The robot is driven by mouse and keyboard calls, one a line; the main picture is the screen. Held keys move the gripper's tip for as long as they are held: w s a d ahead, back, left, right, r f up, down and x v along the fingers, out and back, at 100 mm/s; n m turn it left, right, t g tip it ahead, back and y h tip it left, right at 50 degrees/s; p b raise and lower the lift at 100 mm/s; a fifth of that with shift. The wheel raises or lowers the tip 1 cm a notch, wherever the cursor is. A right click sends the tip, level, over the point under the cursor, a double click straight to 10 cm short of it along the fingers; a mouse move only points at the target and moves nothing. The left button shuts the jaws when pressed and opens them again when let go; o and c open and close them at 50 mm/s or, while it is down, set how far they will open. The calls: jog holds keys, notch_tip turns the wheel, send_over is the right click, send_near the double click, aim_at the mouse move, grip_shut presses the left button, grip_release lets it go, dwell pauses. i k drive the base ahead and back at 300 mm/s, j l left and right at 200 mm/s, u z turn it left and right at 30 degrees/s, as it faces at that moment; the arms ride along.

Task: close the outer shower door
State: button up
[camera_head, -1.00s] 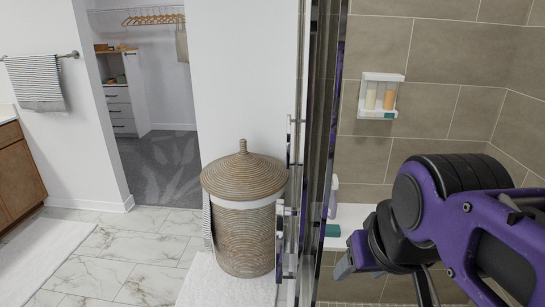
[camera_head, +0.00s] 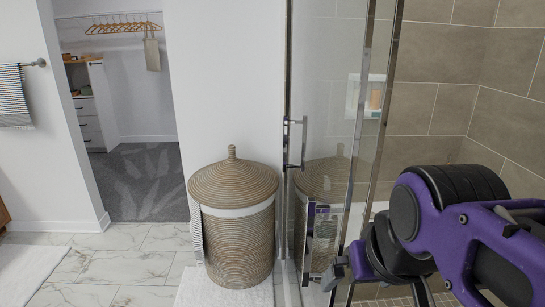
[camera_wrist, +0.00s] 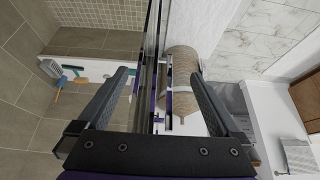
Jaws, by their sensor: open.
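The outer shower door is a clear glass panel (camera_head: 335,120) with metal edges, and the wall and woven basket show through or reflect in it. A metal handle (camera_head: 303,142) is on the glass at the left, and other metal fittings (camera_head: 312,230) show lower down. My gripper (camera_head: 335,271) is low in front of the shower opening, beside the metal edge strip (camera_head: 380,110). In the wrist view my gripper (camera_wrist: 160,76) is open, with the door's metal edges (camera_wrist: 152,45) seen edge-on between its fingers. Contact with the door cannot be told.
A lidded woven basket (camera_head: 235,220) stands on a white mat (camera_head: 215,293) just left of the door. Marble floor (camera_head: 130,265) lies open at the left.

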aim_at(304, 278)
jog(key=j+z, duration=0.35)
jog(key=j, duration=0.55)
jog(key=k+j+z, duration=0.1)
jog(key=j+z, duration=0.25)
jog(key=j, duration=0.55)
jog(key=j+z, duration=0.35)
jog(key=j, duration=0.45)
jog(key=i+j+z, duration=0.15)
jog(key=j, duration=0.15)
jog(key=i+j+z, duration=0.2)
jog(key=j, duration=0.15)
jog(key=l+u, duration=0.15)
jog(key=u, duration=0.35)
jog(key=i+j+z, duration=0.15)
jog(key=z, duration=0.25)
jog(key=i+j+z, duration=0.1)
jog(key=j+z, duration=0.15)
jog(key=z, duration=0.2)
